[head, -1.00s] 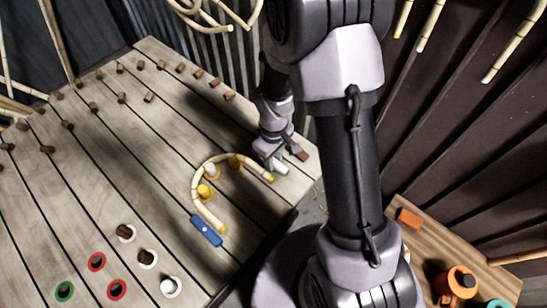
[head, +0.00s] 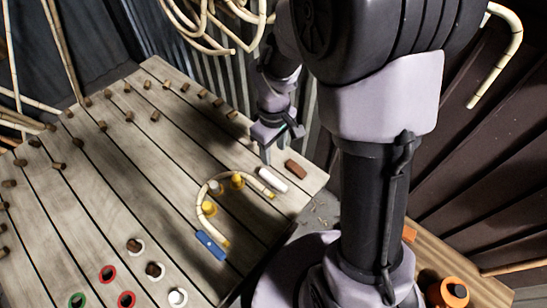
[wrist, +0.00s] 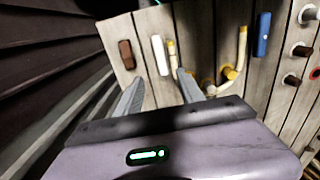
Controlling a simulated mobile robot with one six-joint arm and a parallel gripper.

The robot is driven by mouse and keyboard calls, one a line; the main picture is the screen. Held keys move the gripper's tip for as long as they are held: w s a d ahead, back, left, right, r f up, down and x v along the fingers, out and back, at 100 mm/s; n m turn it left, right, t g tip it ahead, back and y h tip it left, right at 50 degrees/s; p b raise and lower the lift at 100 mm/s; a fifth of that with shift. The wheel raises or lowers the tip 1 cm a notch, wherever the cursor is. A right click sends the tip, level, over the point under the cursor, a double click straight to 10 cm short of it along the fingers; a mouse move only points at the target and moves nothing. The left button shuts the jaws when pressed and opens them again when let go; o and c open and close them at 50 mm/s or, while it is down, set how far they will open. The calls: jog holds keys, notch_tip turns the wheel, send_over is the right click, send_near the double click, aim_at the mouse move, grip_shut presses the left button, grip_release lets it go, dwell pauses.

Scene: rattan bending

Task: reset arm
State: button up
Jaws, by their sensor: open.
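My gripper (head: 265,155) hangs above the right end of the wooden workbench in the head view, and its arm rises to the right. In the wrist view my gripper (wrist: 158,92) shows two grey fingers spread apart with nothing between them. A curved rattan piece (head: 200,199) lies bent around yellow and white pegs on the bench, apart from the fingers. A white cylinder (head: 273,180) and a brown block (head: 295,169) lie near the bench's right edge; they also show in the wrist view as the white cylinder (wrist: 160,55) and the brown block (wrist: 127,54).
The bench (head: 110,190) carries several brown pegs in rows. A blue block (head: 211,245) touches the rattan's lower end or lies close beside it. An orange spool (head: 447,293) stands on a lower board at right. Rattan coils hang behind.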

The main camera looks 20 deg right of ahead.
notch_tip(320, 180, up, 2)
dwell(0.5)
